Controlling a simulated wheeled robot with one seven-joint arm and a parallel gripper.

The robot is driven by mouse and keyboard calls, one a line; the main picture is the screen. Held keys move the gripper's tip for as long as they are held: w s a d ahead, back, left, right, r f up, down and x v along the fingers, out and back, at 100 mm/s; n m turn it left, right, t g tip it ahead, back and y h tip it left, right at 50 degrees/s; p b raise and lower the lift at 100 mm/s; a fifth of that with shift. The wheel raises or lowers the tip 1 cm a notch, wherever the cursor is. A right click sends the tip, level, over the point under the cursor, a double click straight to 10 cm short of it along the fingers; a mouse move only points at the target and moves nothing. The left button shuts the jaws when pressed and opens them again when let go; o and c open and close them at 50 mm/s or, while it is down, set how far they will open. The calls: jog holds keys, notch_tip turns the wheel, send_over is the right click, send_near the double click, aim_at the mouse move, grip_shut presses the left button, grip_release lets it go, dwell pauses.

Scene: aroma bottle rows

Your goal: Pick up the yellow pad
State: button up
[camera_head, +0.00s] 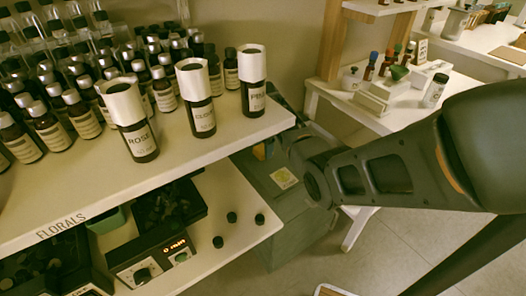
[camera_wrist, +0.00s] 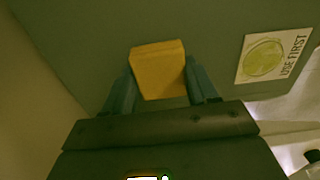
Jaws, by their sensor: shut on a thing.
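The yellow pad (camera_wrist: 158,68) is a small block, seen in the wrist view between the two blue fingers of my gripper (camera_wrist: 161,84). The fingers are shut on its sides. Behind it is the grey-green surface of a bin or cabinet (camera_wrist: 70,40); I cannot tell whether the pad still touches it. My arm's wrist and the shelf hide most of the gripper there.
A "USE FIRST" label (camera_wrist: 273,57) is right of the pad. The shelf (camera_head: 215,150) holds rows of bottles, three with white collars near its edge. Below are a hotplate-like device (camera_head: 150,262) and small dark caps. A white stand (camera_head: 400,115) with bottles is behind my arm.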

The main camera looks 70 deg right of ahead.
aim_at(263, 148)
jog(key=shift+c, duration=0.3)
jog(key=shift+r, duration=0.5)
notch_tip(263, 148, up, 3)
jog(key=shift+f, duration=0.2)
jog(key=s+r, duration=0.3)
jog(key=s, duration=0.2)
jog(key=s+d+r+p, duration=0.1)
jog(key=s+r, duration=0.3)
jog(key=s, duration=0.2)
jog(key=shift+s+d+r, duration=0.15)
jog(key=shift+s+d, duration=0.1)
jog(key=shift+s, duration=0.05)
